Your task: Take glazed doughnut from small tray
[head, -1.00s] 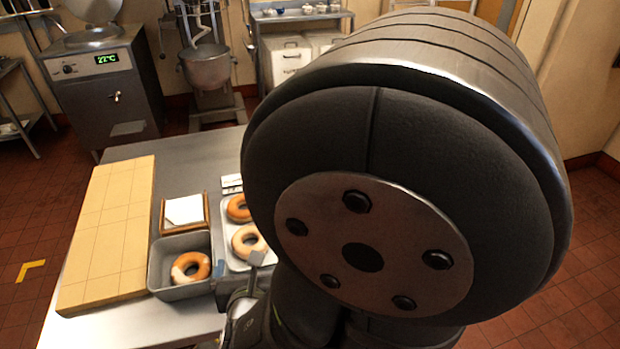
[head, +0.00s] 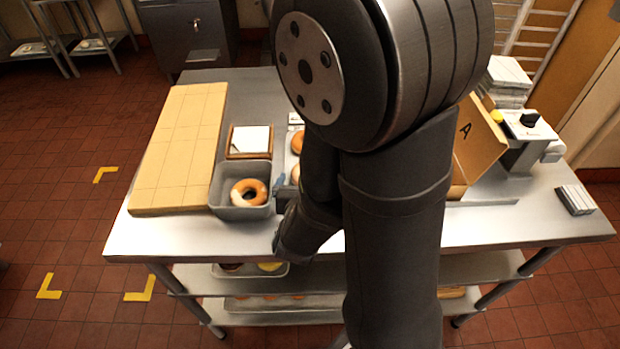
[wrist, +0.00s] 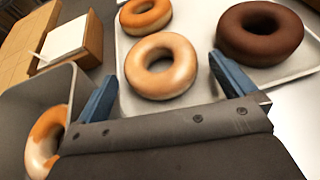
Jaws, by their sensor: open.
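In the wrist view my gripper (wrist: 162,72) is open and empty, its two blue fingers spread wide. A pale glazed doughnut (wrist: 181,81) lies between and beyond them on a light metal tray (wrist: 205,22). Whether the fingers are level with it I cannot tell. On the same tray are an orange-brown ring doughnut (wrist: 130,20) and a dark chocolate doughnut (wrist: 262,52). A deep grey pan (wrist: 22,100) at left holds a doughnut with part-white, part-orange glaze (wrist: 38,150); it also shows in the head view (head: 237,199). There my arm hides most of the tray.
A tan gridded board (head: 180,150) lies left of the grey pan. A wooden holder with white paper (head: 248,142) stands behind the pan. Right of my arm are a tilted board marked A (head: 474,143) and a small machine with a black knob (head: 528,122). Shelves below hold more trays.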

